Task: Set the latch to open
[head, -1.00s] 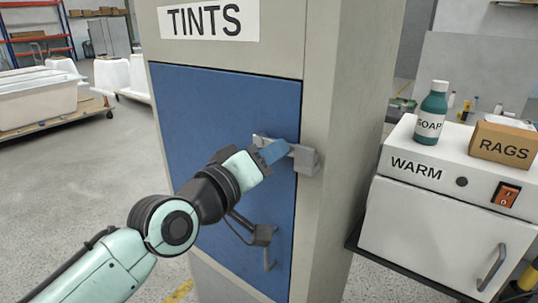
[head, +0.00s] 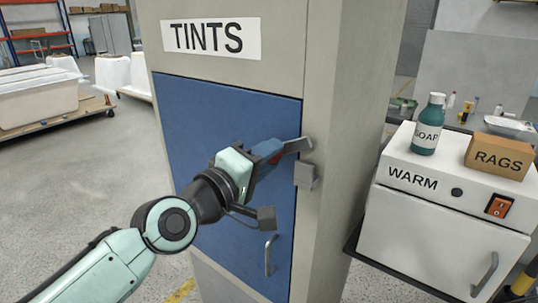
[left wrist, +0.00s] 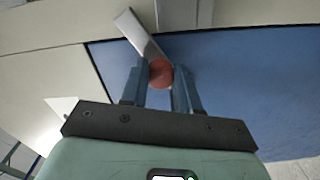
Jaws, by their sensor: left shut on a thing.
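The latch is a grey metal bar (head: 297,146) on the blue door (head: 225,115) of the TINTS cabinet. Its right end is tilted up, above and apart from the grey catch block (head: 307,176) on the door frame. My left gripper (head: 268,152) is shut on the latch, its fingers covering the bar's left part. In the left wrist view the fingers (left wrist: 160,88) sit on both sides of a round red knob (left wrist: 160,73), and the bar (left wrist: 140,35) reaches out beyond them. My right gripper is not in view.
A door handle (head: 270,255) is lower on the blue door, which looks closed. To the right stands a white WARM cabinet (head: 440,232) with a soap bottle (head: 428,125) and a RAGS box (head: 500,155) on top. Open floor lies left.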

